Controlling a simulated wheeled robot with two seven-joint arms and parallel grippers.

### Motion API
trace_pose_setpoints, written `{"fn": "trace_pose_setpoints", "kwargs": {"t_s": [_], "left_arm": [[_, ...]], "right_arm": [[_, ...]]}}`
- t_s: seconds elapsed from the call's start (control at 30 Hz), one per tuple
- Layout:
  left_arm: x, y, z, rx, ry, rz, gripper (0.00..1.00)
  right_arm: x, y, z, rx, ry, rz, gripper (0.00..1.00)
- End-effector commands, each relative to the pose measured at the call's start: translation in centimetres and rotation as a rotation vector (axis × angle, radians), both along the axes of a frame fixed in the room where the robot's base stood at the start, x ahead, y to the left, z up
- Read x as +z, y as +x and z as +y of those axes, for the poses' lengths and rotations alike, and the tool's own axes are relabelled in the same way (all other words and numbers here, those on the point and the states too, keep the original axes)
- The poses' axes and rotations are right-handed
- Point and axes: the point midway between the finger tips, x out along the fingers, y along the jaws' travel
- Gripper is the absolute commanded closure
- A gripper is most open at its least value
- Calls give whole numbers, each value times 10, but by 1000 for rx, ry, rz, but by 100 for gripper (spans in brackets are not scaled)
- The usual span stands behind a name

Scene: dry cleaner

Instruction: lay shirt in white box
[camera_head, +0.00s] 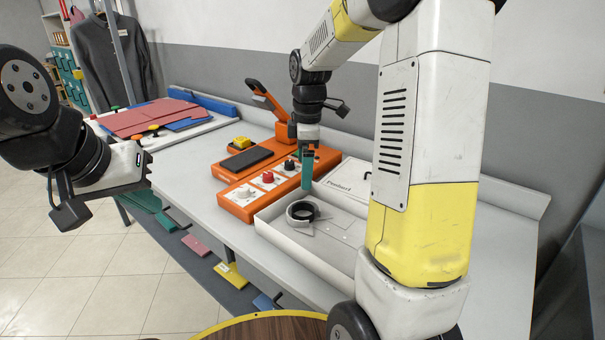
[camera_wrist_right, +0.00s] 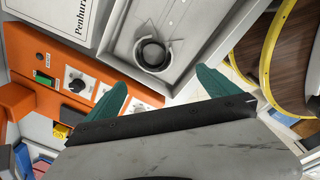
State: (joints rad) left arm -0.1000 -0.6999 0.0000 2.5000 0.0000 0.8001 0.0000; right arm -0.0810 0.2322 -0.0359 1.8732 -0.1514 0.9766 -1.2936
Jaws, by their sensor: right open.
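A pale grey folded shirt with a black-lined, ring-shaped collar (camera_head: 301,212) lies in the open white box (camera_head: 262,229). Small dots like buttons run along its front. The wrist view shows the shirt's collar (camera_wrist_right: 153,53) and the box's wall (camera_wrist_right: 203,68). My right gripper (camera_head: 307,170) points down above the box's far left edge, near the collar. Its green fingers (camera_wrist_right: 163,90) are apart, with nothing between them. My right arm hides the near right part of the box. My left gripper (camera_head: 140,160) is at the left, away from the box; its finger gap is unclear.
A white lid marked Penhurst (camera_head: 343,182) lies behind the box. An orange machine with knobs (camera_head: 240,205) stands just left of it. A red folding board (camera_head: 150,118) is farther left. A round wooden-topped, yellow-rimmed piece (camera_head: 270,327) is at the near edge.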

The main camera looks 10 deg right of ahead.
Motion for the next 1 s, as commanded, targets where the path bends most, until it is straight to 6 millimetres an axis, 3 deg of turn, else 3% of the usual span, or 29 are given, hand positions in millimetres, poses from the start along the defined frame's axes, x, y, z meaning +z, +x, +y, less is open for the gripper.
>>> {"fn": "trace_pose_setpoints", "kwargs": {"t_s": [0.1, 0.3, 0.6, 0.8, 1.0], "left_arm": [[0, 0, 0, 0, 0, 0, 100], [0, 0, 0, 0, 0, 0, 100], [0, 0, 0, 0, 0, 0, 100], [0, 0, 0, 0, 0, 0, 100], [0, 0, 0, 0, 0, 0, 100]], "right_arm": [[36, -34, 2, -208, 55, -72, 0], [74, -95, 6, -573, 181, -164, 0], [94, -181, 15, -1072, 422, -240, 0], [92, -210, 19, -1260, 531, -246, 0], [91, -216, 20, -1304, 556, -243, 0]]}}
